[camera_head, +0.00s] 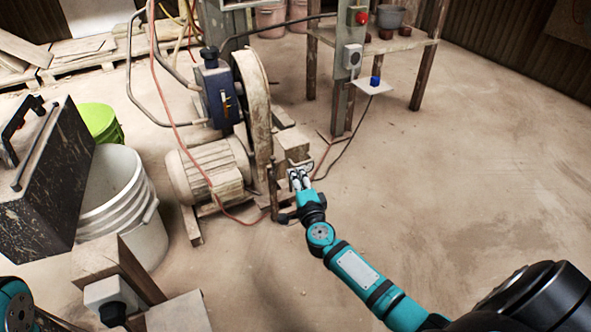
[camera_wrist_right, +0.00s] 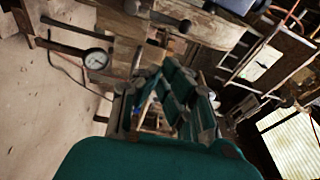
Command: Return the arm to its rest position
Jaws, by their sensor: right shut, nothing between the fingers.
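My right arm, teal and black, reaches from the bottom right of the head view toward the machine in the middle. Its gripper (camera_head: 299,179) is shut and empty, close to the wooden block at the machine's front; I cannot tell whether it touches it. In the right wrist view the dark teal fingers (camera_wrist_right: 184,85) are together, with machine parts behind them. Of my left arm only a teal piece shows at the bottom left corner; its gripper is out of view.
The machine has a large wheel (camera_head: 256,105) and a motor (camera_head: 212,170). A white bucket (camera_head: 125,205) and a green bucket (camera_head: 100,122) stand left. A table (camera_head: 385,42) is behind. A gauge (camera_wrist_right: 96,59) shows in the wrist view. The floor right is clear.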

